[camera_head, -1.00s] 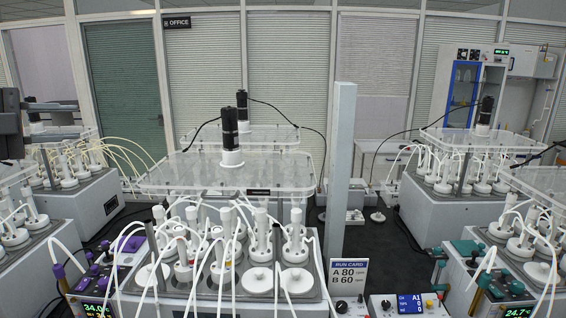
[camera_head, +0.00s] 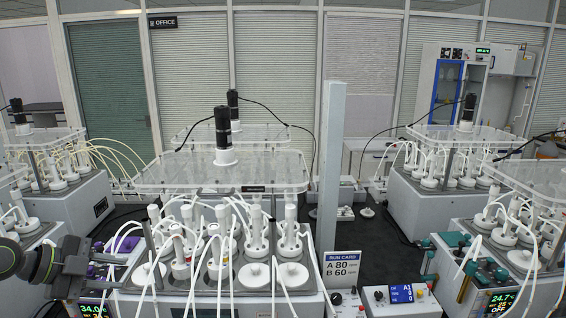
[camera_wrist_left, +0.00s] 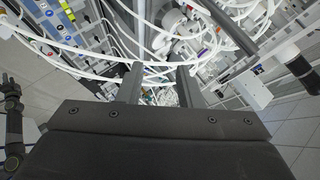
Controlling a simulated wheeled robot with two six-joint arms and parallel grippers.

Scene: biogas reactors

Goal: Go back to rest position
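My left gripper (camera_head: 92,267) is low at the left edge of the head view, in front of the purple-fitted side of the central reactor unit (camera_head: 215,303). In the left wrist view its two fingers (camera_wrist_left: 160,84) stand apart, with no held object visible between them. White tubes and reactor parts show beyond the fingers; I cannot tell whether any tube touches them. A dark jointed arm with a small claw-like end (camera_wrist_left: 10,95) shows at the left of the wrist view; I cannot tell if it is my right arm. No right gripper shows in the head view.
The central unit has a clear raised lid (camera_head: 222,172), a black motor (camera_head: 223,128) and looping white tubes. A grey post (camera_head: 329,170) and a run card (camera_head: 341,270) stand right of it. A control box (camera_head: 402,300) and another reactor unit (camera_head: 510,255) are at right.

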